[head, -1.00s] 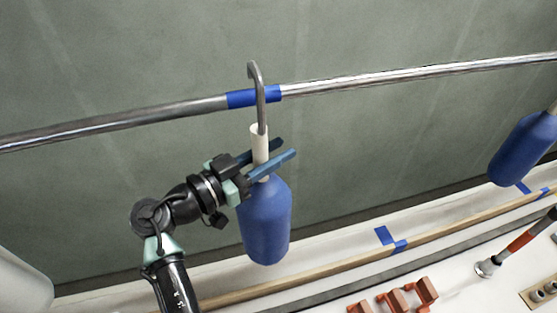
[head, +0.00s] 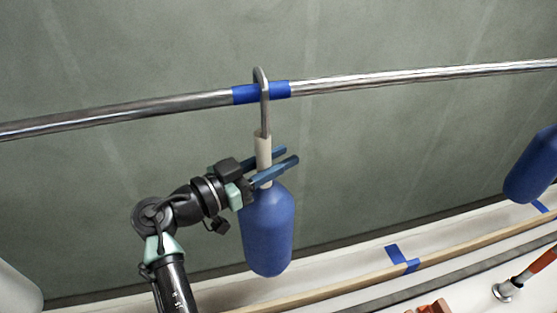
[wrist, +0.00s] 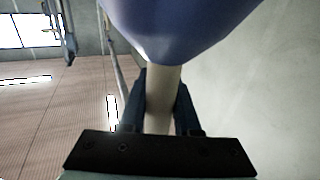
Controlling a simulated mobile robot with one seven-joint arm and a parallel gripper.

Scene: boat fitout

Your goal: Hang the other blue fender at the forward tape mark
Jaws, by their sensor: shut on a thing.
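A blue fender (head: 267,235) with a pale neck (head: 263,150) and a grey hook (head: 265,112) hangs upright in the head view. My gripper (head: 275,169) is shut on the pale neck, just above the blue body. The hook's bend is at the metal rail (head: 400,80), over the blue tape mark (head: 245,94); whether the rail bears its weight I cannot tell. In the wrist view the fender's blue body (wrist: 180,25) and pale neck (wrist: 161,100) show between the fingers (wrist: 160,105). The hook is not clearly seen there.
Another blue fender (head: 532,165) is at the right edge. Below runs a wooden strip (head: 345,285) with blue tape (head: 400,258) beside it. A red-handled tool (head: 525,275) lies at the lower right. A plain grey-green wall stands behind the rail.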

